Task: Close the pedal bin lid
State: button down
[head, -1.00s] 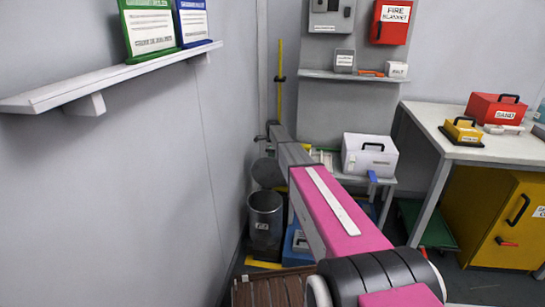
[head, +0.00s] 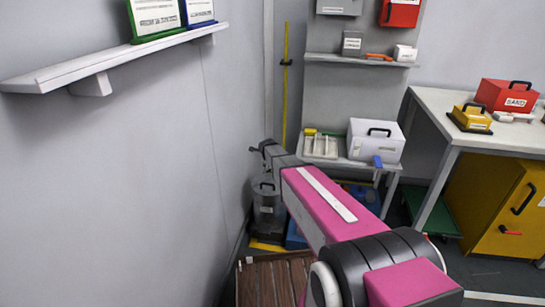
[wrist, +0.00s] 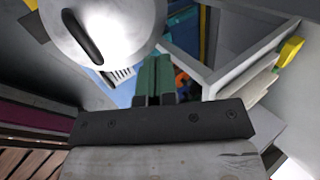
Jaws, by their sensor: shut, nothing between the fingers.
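The pedal bin (head: 268,216) is a grey metal cylinder standing by the left wall in the head view. Its round grey lid (head: 264,187) with a dark handle lies over the bin's mouth and looks down. In the wrist view the lid (wrist: 125,22) fills the upper left, with its black handle (wrist: 82,37) across it. My gripper (wrist: 153,62) shows green fingers held together, empty, just beside the lid's lower right edge. I cannot tell whether they touch it. In the head view my arm hides part of the bin's surroundings.
A bench (head: 340,160) with a white box (head: 375,140) and a tray stands behind my arm. A wall shelf (head: 130,55) juts out at upper left. A wooden slatted pallet (head: 270,281) lies in front of the bin. A white table (head: 480,140) stands at right.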

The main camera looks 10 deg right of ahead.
send_over(269, 191)
jog(key=s, duration=0.1)
notch_tip(269, 191, down, 10)
jog(key=shift+s+a+r, duration=0.15)
jog(key=shift+s+a+f, duration=0.1)
jog(key=shift+s+f, duration=0.15)
jog(key=shift+f, duration=0.75)
